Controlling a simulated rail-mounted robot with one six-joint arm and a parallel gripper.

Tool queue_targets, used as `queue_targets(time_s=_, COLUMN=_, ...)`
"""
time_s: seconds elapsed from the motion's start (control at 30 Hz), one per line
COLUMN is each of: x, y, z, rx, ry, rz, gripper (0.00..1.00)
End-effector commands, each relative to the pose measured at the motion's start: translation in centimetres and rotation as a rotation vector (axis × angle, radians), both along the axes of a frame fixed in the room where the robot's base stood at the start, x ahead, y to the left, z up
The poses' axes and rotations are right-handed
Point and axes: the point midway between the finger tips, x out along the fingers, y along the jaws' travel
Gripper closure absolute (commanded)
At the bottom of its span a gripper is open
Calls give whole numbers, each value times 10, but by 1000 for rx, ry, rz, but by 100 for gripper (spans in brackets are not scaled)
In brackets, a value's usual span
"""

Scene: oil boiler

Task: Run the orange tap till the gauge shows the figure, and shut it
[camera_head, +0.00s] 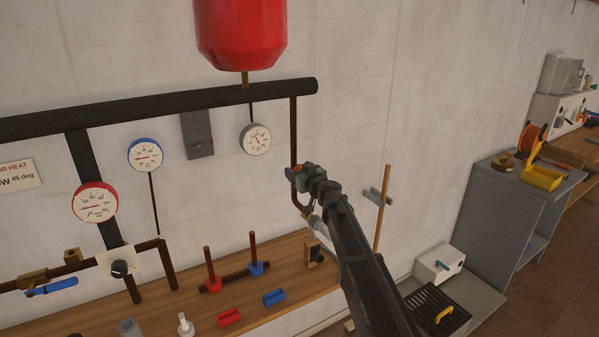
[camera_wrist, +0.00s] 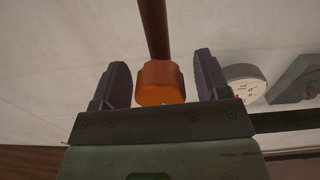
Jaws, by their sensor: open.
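The orange tap (camera_wrist: 160,83) shows in the wrist view, below a brown vertical pipe (camera_wrist: 153,28). My gripper (camera_wrist: 162,82) is open, with one dark finger on each side of the tap and a visible gap to each. In the head view my gripper (camera_head: 298,178) is at the lower part of the brown pipe, and only a bit of orange (camera_head: 299,167) shows there. The grey-rimmed gauge (camera_head: 256,138) hangs to the left of that pipe, under the red vessel (camera_head: 240,35). Its figures are too small to read surely.
A red-rimmed gauge (camera_head: 95,202) and a blue-rimmed gauge (camera_head: 145,155) are on the left. Red and blue handles lie on the wooden shelf (camera_head: 190,290) below. A wooden stick (camera_head: 382,210) stands right of my arm.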

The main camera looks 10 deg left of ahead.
Motion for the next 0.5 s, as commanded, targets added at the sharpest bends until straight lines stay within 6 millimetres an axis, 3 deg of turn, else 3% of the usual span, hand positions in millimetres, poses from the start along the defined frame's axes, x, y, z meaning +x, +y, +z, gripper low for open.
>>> queue_targets(time_s=0.13, x=-1, y=0, z=0, rx=0, ry=0, rz=0, gripper=33)
queue_targets(time_s=0.43, x=-1, y=-1, z=0, rx=0, ry=0, rz=0, gripper=79)
queue_targets(time_s=0.5, x=-1, y=0, z=0, rx=0, ry=0, rz=0, gripper=81)
